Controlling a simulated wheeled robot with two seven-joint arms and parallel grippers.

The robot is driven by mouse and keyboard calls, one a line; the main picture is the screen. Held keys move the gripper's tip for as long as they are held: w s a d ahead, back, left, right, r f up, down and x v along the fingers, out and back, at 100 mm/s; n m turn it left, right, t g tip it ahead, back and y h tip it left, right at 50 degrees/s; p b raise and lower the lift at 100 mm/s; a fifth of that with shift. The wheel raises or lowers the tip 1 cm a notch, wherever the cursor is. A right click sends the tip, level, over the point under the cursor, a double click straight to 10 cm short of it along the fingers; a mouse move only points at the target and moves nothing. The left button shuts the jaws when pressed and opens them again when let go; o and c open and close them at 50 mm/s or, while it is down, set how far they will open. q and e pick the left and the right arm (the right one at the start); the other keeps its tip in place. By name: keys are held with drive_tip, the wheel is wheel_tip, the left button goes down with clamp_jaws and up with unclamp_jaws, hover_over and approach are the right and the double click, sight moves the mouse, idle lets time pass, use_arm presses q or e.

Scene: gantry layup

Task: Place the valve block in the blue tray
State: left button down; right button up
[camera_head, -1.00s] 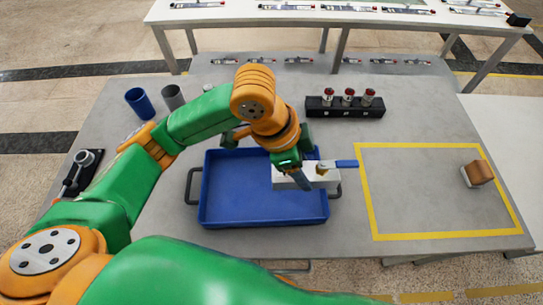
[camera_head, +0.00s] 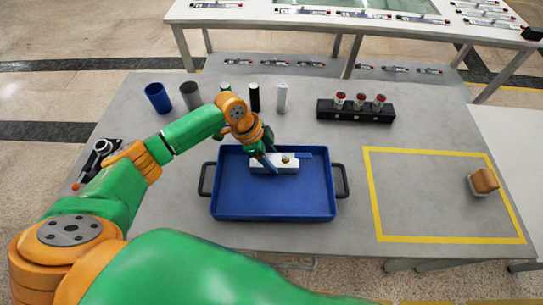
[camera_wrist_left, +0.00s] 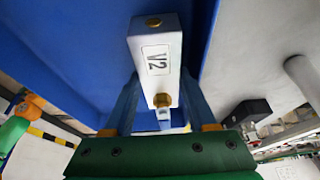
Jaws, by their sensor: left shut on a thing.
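The valve block (camera_head: 289,167) is a white bar with a brass fitting and a blue lever. My left gripper (camera_head: 266,162) is shut on it, over the far part of the blue tray (camera_head: 272,204). The wrist view shows the valve block (camera_wrist_left: 157,62), marked V2, between the blue fingers of my left gripper (camera_wrist_left: 160,102). In that view the blue tray (camera_wrist_left: 75,45) lies beyond the block. I cannot tell whether the block touches the tray floor. The rest of the tray is empty. My right gripper is out of view.
Blue (camera_head: 158,98) and grey (camera_head: 190,96) cups, a black cylinder (camera_head: 254,97) and a white cylinder (camera_head: 282,98) stand behind the tray. A black rack (camera_head: 355,112) holds red-topped parts.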

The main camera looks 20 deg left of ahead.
use_arm(q)
drive_tip(key=shift+f, duration=0.1)
drive_tip(key=c, duration=0.5)
unclamp_jaws()
drive_tip(key=v, duration=1.2)
